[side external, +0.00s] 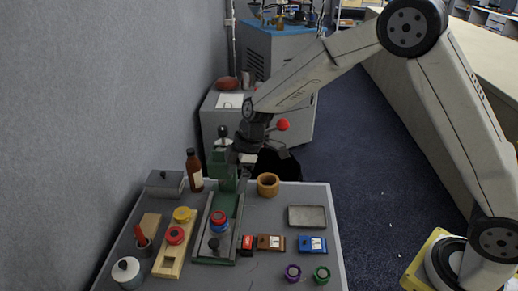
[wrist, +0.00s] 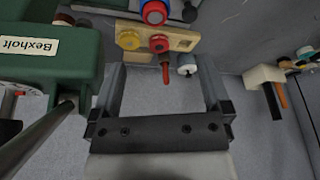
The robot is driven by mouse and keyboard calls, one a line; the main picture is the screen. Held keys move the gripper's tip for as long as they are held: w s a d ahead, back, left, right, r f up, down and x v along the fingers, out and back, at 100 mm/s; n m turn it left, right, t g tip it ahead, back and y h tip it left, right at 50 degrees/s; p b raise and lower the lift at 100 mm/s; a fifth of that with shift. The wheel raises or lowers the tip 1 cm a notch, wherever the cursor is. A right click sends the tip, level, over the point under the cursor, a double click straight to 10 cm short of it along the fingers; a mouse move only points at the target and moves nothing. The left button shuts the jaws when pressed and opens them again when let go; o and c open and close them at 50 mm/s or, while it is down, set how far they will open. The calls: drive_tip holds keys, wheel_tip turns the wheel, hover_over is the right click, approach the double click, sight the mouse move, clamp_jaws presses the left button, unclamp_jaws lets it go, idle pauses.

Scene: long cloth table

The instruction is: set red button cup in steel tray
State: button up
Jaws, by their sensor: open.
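A red round cup (side external: 175,235) sits on a pale wooden board, just in front of a yellow one. In the wrist view the red cup (wrist: 159,44) is beyond my fingertips, right of the yellow one. The shallow grey steel tray (side external: 307,216) lies at the right of the table and looks empty. My gripper (side external: 246,168) is above the table's far edge, near the green press and well apart from cup and tray. In the wrist view my gripper (wrist: 161,66) has its fingers wide apart with nothing held between them.
The green press (side external: 224,175) stands close to my gripper, with a brown bottle (side external: 194,170) left of it. A wooden bowl (side external: 268,185) is at the back. A blue-and-red cup (side external: 219,220) sits on the press base.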

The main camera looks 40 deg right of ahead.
drive_tip(key=shift+w+a+n+y, duration=0.5)
drive_tip(key=shift+w+a+n, duration=0.55)
drive_tip(key=shift+a, duration=0.25)
hover_over(220, 215)
drive_tip(key=d, duration=0.2)
wheel_tip(220, 215, down, 7)
drive_tip(key=shift+s+r, duration=0.15)
drive_tip(key=shift+s, duration=0.05)
drive_tip(key=shift+d, duration=0.1)
drive_tip(key=shift+d+x, duration=0.1)
drive_tip(key=shift+x, duration=1.4)
drive_tip(key=shift+d+x, duration=0.15)
drive_tip(key=shift+x, duration=1.4)
drive_tip(key=shift+s, duration=0.1)
drive_tip(key=shift+c, duration=0.2)
clamp_jaws()
